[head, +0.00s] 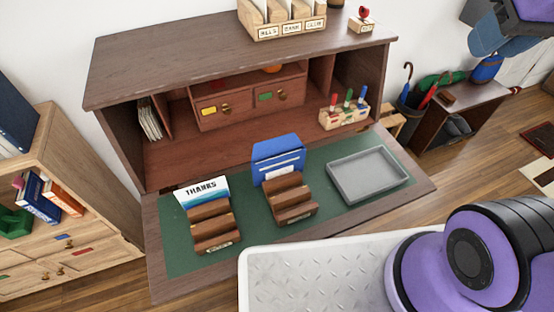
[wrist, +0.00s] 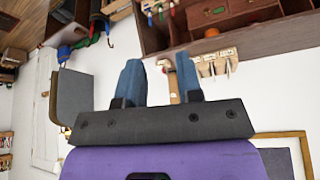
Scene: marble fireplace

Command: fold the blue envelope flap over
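The blue envelope (head: 277,147) stands upright in the right-hand brown wooden rack (head: 292,201) on the green desk mat, in the head view. Its upper blue part points up, with pale lines and a white patch below; the fold line is too small to make out. My gripper shows in the wrist view (wrist: 158,82) with its two blue-grey fingers apart and nothing between them. It is well away from the envelope, which does not show in the wrist view. In the head view part of my purple arm is at the top right; the fingertips there are unclear.
A THANKS card (head: 203,189) stands in the left rack (head: 214,228). An empty grey tray (head: 368,178) lies right of the envelope. Stamps or pens in a wooden holder (head: 344,113) stand behind the tray. The desk's upper shelf (head: 190,60) overhangs the back.

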